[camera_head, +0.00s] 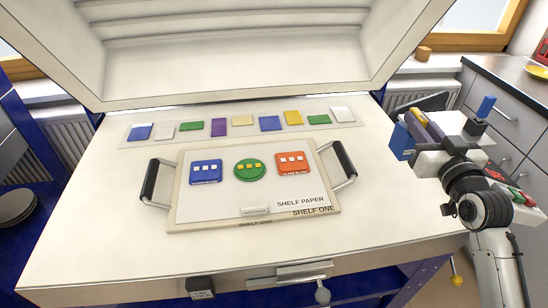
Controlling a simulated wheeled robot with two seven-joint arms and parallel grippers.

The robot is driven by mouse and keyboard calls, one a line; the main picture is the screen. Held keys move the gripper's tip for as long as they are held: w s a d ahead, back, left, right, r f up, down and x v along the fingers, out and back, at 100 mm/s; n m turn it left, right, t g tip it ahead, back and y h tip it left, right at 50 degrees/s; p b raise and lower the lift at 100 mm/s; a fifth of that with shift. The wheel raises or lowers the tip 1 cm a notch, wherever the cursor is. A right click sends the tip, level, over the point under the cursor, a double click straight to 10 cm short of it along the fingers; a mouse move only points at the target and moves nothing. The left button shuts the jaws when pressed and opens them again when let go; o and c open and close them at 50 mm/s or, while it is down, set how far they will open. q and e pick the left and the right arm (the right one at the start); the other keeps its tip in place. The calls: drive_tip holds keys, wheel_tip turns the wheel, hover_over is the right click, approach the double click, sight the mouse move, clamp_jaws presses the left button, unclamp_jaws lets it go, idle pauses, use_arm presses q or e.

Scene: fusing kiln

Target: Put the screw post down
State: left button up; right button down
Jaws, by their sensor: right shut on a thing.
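My right gripper (414,134) is at the right, above the kiln's right edge. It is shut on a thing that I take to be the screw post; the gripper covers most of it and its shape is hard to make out. A shelf (184,221) lies in the kiln, with white shelf paper (230,200) on it. On the paper sit a blue square piece (206,177), a green round piece (249,176), a red square piece (291,170) and a small pale bar (255,210). My left gripper is out of view.
The kiln lid (235,70) stands open at the back. A strip of several coloured tiles (270,124) lies behind the shelf. Two black handles (150,180) (344,158) stick out at the shelf's sides. The kiln's front surface (120,250) is clear. A grey counter (515,85) stands at the right.

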sight(405, 158)
drive_tip(key=shift+f+b, duration=0.5)
drive_tip(key=shift+f, duration=4.45)
drive_tip(key=shift+f, duration=0.1)
drive_tip(key=c, duration=2.1)
unclamp_jaws()
drive_tip(key=shift+f, duration=0.15)
drive_tip(key=o, duration=0.4)
drive_tip(key=s, duration=1.2)
drive_tip(key=shift+a+r, duration=0.15)
drive_tip(key=shift+r, duration=0.1)
